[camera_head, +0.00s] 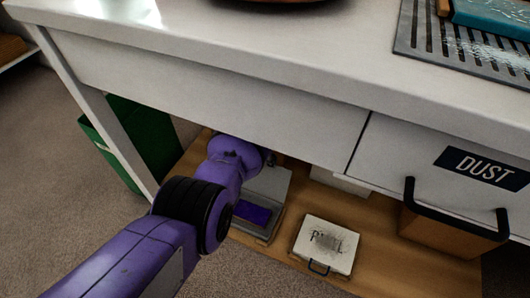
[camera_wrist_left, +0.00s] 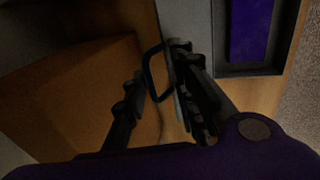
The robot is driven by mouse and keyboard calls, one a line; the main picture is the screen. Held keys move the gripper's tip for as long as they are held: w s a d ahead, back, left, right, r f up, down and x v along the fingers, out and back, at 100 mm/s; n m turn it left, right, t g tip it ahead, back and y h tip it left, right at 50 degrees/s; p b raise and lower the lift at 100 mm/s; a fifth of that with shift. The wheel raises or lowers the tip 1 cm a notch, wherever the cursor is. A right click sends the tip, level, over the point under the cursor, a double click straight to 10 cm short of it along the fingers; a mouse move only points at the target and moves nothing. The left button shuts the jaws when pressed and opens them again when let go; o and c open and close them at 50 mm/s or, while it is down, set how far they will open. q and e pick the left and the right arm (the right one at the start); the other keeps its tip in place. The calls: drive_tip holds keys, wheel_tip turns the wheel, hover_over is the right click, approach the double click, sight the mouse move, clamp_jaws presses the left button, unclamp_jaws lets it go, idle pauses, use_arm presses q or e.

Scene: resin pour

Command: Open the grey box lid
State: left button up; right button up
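The grey box (camera_head: 272,183) sits on the wooden shelf under the table, with a purple panel (camera_head: 252,213) on it. My left arm covers part of it in the head view. In the left wrist view the grey box (camera_wrist_left: 222,62) is at the upper right, with its purple panel (camera_wrist_left: 250,30). A dark loop handle (camera_wrist_left: 150,72) stands out from its left side. My left gripper (camera_wrist_left: 160,75) is open, its fingers on either side of the handle. I cannot tell whether they touch it. My right gripper is not in view.
A white box (camera_head: 325,238) with a smudged label stands to the right on the shelf (camera_head: 378,225). A drawer marked DUST (camera_head: 440,150) has a dark handle. The low table edge (camera_head: 250,118) hangs over my left arm. A green bin (camera_head: 140,140) is at left. A brown box (camera_wrist_left: 75,95) lies left of the gripper.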

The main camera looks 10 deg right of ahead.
sight(264, 171)
use_arm(q)
drive_tip(key=shift+r, duration=0.1)
drive_tip(key=v, duration=0.7)
drive_tip(key=shift+s, duration=0.15)
idle(0.5)
